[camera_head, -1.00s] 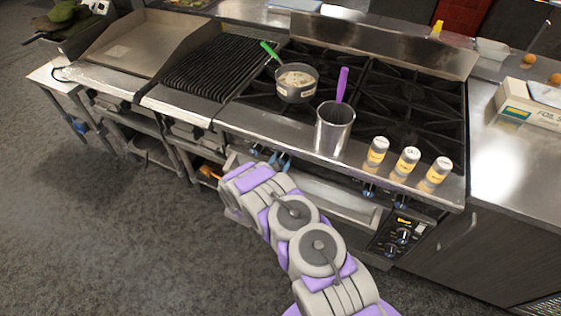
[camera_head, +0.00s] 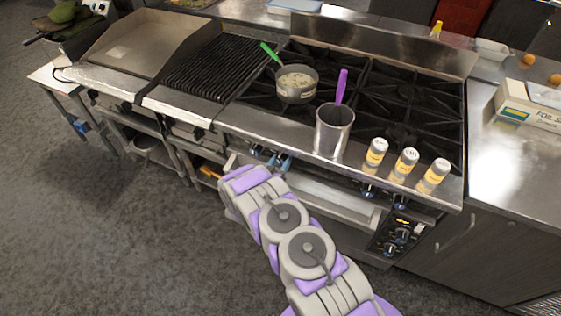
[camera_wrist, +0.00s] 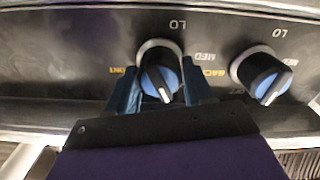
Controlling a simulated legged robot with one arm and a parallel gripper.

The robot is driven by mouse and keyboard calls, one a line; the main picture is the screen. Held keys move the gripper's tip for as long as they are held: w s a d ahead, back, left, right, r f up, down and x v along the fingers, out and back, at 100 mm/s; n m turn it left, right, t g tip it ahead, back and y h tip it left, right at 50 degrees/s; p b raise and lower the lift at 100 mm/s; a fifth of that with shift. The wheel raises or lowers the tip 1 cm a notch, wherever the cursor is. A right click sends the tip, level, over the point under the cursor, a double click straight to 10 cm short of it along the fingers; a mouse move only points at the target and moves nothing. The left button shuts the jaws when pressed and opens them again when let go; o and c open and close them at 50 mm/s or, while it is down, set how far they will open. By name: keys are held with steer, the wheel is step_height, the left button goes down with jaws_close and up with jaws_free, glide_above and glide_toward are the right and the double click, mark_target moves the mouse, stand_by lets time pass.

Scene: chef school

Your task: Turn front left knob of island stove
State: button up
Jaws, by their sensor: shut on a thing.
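The island stove (camera_head: 375,105) has a row of knobs along its front panel. In the wrist view, a black knob with a blue face and white pointer (camera_wrist: 160,76) sits between the two blue fingers of my gripper (camera_wrist: 160,90), which is shut on it. The knob's pointer is tilted slightly off vertical. A second, similar knob (camera_wrist: 262,75) is just to the right, free of the fingers. In the head view, blue knobs (camera_head: 270,157) show at the stove's front left. My gripper's fingertips are hidden there by my arm.
A pot with a green handle (camera_head: 296,84) and a metal container with a purple-handled tool (camera_head: 333,130) stand on the stove. Several shakers (camera_head: 405,163) line its front edge. A charbroiler (camera_head: 208,65) is at left. The floor in front (camera_head: 110,230) is clear.

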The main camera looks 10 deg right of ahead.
steer(key=n, duration=0.5)
steer(key=shift+w+a+r+n, duration=0.25)
steer(key=shift+a+n, duration=0.05)
steer(key=n, duration=0.5)
steer(key=shift+a+f, duration=0.1)
steer(key=shift+f+n+b, duration=0.2)
steer(key=shift+n+b, duration=0.1)
steer(key=shift+n, duration=2.6)
steer(key=shift+s+f+n, duration=0.1)
steer(key=shift+f+n, duration=0.15)
steer(key=shift+n, duration=0.95)
steer(key=shift+s+f+n, duration=0.1)
steer(key=shift+f+n, duration=0.1)
steer(key=shift+n, duration=1)
steer(key=o, duration=0.7)
steer(key=shift+o, duration=1.4)
steer(key=shift+w, duration=0.1)
steer(key=shift+a+r, duration=0.1)
steer(key=shift+r, duration=0.05)
